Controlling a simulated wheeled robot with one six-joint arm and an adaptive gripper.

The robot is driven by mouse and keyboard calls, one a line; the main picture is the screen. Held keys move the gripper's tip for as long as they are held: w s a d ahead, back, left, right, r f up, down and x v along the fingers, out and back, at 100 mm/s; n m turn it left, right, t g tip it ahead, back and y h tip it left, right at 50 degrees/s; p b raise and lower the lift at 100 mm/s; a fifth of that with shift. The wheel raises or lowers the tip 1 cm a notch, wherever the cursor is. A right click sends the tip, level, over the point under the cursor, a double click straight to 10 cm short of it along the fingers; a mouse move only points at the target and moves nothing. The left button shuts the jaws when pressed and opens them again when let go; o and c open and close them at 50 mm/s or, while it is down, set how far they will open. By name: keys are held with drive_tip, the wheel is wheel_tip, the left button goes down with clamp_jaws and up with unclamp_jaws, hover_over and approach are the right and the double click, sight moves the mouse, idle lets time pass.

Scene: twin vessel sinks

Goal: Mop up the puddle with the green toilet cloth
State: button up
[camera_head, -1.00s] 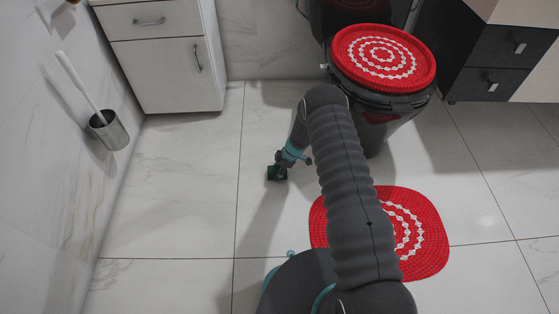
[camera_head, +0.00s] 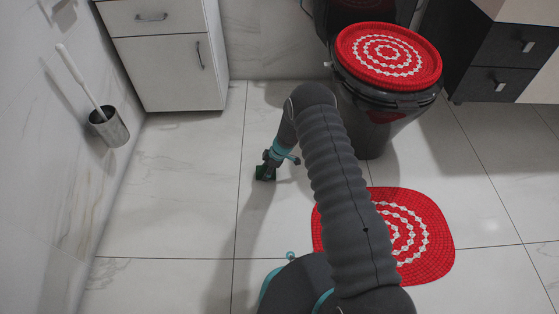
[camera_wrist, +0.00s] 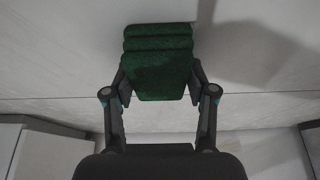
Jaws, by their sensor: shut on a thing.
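The green toilet cloth (camera_wrist: 158,70) is a dark green folded block between the two fingers of my gripper (camera_wrist: 158,80) in the wrist view. The fingers press on its left and right sides. In the head view my gripper (camera_head: 266,170) is low over the white tiled floor, left of the toilet, with a small dark green part of the cloth (camera_head: 262,175) showing at its tip. I cannot tell whether the cloth touches the floor. I cannot make out a puddle in any view; my arm covers part of the floor.
A black toilet with a red round lid cover (camera_head: 388,52) stands at the back. A red mat (camera_head: 430,240) lies on the floor at right. A white cabinet (camera_head: 165,60) stands back left, and a toilet brush holder (camera_head: 109,127) is by the left wall. The floor at left is clear.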

drive_tip(key=shift+a+f+b, duration=0.1)
drive_tip(key=shift+a+b, duration=0.4)
drive_tip(key=shift+a, duration=0.55)
drive_tip(key=shift+r+p, duration=0.6)
drive_tip(key=shift+r, duration=3.5)
